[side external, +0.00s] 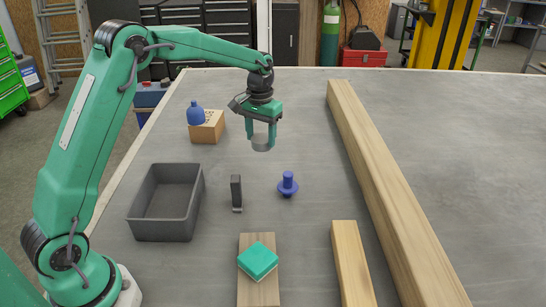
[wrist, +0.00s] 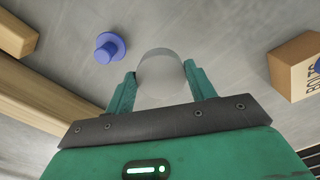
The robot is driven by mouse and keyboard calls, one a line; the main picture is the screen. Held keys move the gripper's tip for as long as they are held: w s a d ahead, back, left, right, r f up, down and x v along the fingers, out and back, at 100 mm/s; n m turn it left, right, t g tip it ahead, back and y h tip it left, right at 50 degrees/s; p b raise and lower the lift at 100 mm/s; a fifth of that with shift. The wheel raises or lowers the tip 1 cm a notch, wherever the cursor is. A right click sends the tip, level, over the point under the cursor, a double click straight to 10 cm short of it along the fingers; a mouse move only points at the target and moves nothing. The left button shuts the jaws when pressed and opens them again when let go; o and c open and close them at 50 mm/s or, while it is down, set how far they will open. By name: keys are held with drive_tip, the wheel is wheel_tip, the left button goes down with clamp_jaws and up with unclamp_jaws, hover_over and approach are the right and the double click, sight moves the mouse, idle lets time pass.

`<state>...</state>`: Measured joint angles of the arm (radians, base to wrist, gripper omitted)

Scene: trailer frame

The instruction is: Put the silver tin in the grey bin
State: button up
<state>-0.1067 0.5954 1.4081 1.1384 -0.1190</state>
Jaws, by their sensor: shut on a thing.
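The silver tin (side external: 261,142) is a short grey-silver cylinder held between the fingers of my gripper (side external: 263,135). It appears to hang above the table, to the right of the cardboard box. In the wrist view the tin (wrist: 160,78) sits between the two green fingers of my gripper (wrist: 160,85), with a finger on each side. The grey bin (side external: 188,212) is an open rectangular container on the table at the left, nearer the camera than my gripper. Its visible inside is empty.
A cardboard box (side external: 207,127) with a blue bottle (side external: 196,114) stands at left back. A teal sponge (side external: 258,260) sits on a board (side external: 259,292). Long timber (side external: 385,180) crosses the right.

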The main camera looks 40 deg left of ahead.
drive_tip(key=s+a, duration=0.8)
drive_tip(key=s, duration=0.3)
hover_over(174, 203)
drive_tip(key=f, duration=0.2)
drive_tip(key=shift+r, duration=0.2)
drive_tip(key=shift+f, duration=0.1)
drive_tip(key=shift+f, duration=3.05)
drive_tip(key=shift+f, duration=0.1)
drive_tip(key=shift+f, duration=1.75)
drive_tip(key=shift+f, duration=0.15)
